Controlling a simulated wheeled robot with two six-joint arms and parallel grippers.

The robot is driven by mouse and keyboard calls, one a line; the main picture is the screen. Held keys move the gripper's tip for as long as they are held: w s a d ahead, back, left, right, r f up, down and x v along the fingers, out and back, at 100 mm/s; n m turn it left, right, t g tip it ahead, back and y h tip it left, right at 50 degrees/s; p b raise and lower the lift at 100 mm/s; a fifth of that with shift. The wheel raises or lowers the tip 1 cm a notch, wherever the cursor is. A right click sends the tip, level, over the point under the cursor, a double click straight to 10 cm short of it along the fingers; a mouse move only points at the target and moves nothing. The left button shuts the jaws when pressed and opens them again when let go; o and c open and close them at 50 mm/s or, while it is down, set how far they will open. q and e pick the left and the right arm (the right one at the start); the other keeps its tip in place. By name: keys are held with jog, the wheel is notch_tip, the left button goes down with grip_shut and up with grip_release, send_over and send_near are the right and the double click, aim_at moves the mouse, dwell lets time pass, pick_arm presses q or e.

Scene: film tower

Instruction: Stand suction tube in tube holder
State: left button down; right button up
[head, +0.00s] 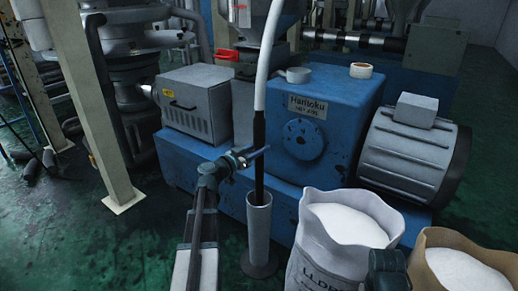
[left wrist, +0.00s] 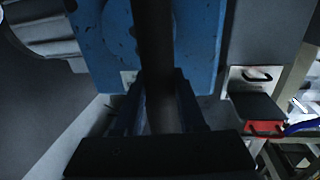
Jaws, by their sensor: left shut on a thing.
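The black suction tube (head: 259,131) hangs upright from a white hose (head: 265,65) in the head view. My left gripper (head: 250,157) is shut on the tube, partway along its length. The tube also runs between the two fingers in the left wrist view (left wrist: 153,40). The grey cylindrical tube holder (head: 259,228) stands upright on the floor on a dark round base, directly below my gripper. The tube's lower part reaches the holder's mouth and appears to go inside; its bottom end is hidden.
A blue machine (head: 335,105) with a motor (head: 415,150) stands just behind the tube. An open sack of white pellets (head: 345,225) stands close right of the holder, with another sack (head: 465,268) beyond.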

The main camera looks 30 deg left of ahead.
pick_arm(q)
jog(key=shift+c, duration=2.1)
grip_release()
jog(key=v, duration=1.4)
jog(key=shift+w, duration=0.15)
